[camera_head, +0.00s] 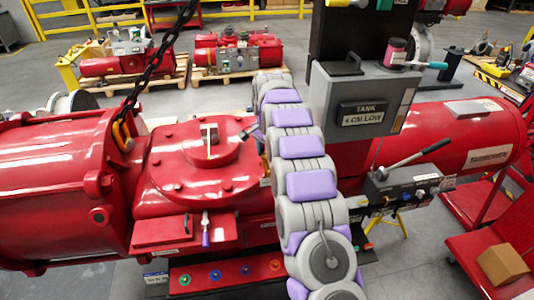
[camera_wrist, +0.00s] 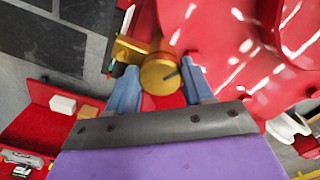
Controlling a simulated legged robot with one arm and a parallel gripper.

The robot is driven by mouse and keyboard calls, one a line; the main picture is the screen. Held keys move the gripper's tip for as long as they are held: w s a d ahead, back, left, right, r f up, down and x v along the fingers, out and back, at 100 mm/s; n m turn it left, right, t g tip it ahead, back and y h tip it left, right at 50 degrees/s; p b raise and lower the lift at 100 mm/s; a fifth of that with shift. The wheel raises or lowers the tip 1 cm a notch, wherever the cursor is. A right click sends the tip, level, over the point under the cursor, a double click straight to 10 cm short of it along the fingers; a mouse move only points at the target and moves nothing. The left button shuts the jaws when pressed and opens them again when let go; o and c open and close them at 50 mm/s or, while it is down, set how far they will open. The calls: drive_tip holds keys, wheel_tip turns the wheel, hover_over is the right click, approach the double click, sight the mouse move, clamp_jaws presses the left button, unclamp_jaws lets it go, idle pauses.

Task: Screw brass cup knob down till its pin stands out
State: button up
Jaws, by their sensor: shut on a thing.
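The brass cup knob (camera_wrist: 158,75) shows in the wrist view as a round gold face between my blue fingers, with a brass block (camera_wrist: 128,50) beside and behind it. A small dark mark is on the face's right side; I cannot tell whether it is the pin or a shadow. My gripper (camera_wrist: 162,84) is shut on the knob, one finger on each side. In the head view my purple and grey arm covers the knob, and I cannot make out the fingers.
The red actuator housing (camera_head: 180,190) lies left of my arm, with a round bolted cover (camera_head: 200,148). Right of it are a grey tank box (camera_head: 365,95) and a lever panel (camera_head: 405,185). A chain (camera_head: 160,50) hangs at left. A red cart with a cardboard box (camera_head: 502,264) stands at lower right.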

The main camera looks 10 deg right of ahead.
drive_tip(key=shift+w+r, duration=0.1)
drive_tip(key=shift+r, duration=0.05)
drive_tip(key=o, duration=1)
drive_tip(key=shift+o, duration=0.2)
wheel_tip(320, 180, up, 8)
drive_tip(key=shift+r, duration=0.1)
wheel_tip(320, 180, up, 9)
drive_tip(key=p, duration=0.8)
hover_over(266, 155)
drive_tip(key=shift+w, duration=0.1)
